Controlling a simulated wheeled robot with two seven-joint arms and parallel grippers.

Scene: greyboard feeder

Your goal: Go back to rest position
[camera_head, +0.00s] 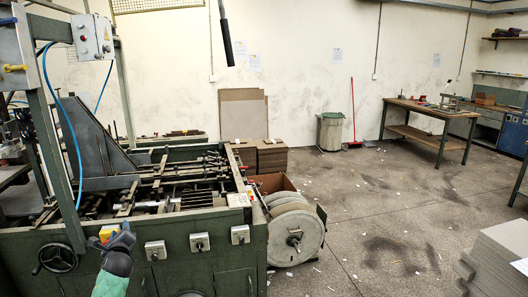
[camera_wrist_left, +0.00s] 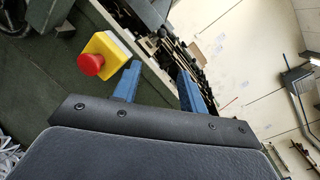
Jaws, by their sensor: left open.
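My left gripper (camera_head: 122,235) is in front of the green feeder machine (camera_head: 205,250) in the head view, low and left of centre. In the left wrist view its two blue fingers (camera_wrist_left: 160,74) stand apart with nothing between them. A yellow box (camera_head: 107,231) is just beside the gripper at the machine's front edge. In the left wrist view this yellow box (camera_wrist_left: 107,47) carries a red mushroom button (camera_wrist_left: 90,64), left of the fingers and apart from them. My right gripper is in neither view.
Grey switch boxes (camera_head: 200,242) and a black handwheel (camera_head: 57,258) sit on the machine's front. A large reel (camera_head: 296,232) stands at its right end. A greyboard stack (camera_head: 497,255) is at lower right. A wooden workbench (camera_head: 430,108) stands farther back. The floor between is mostly clear.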

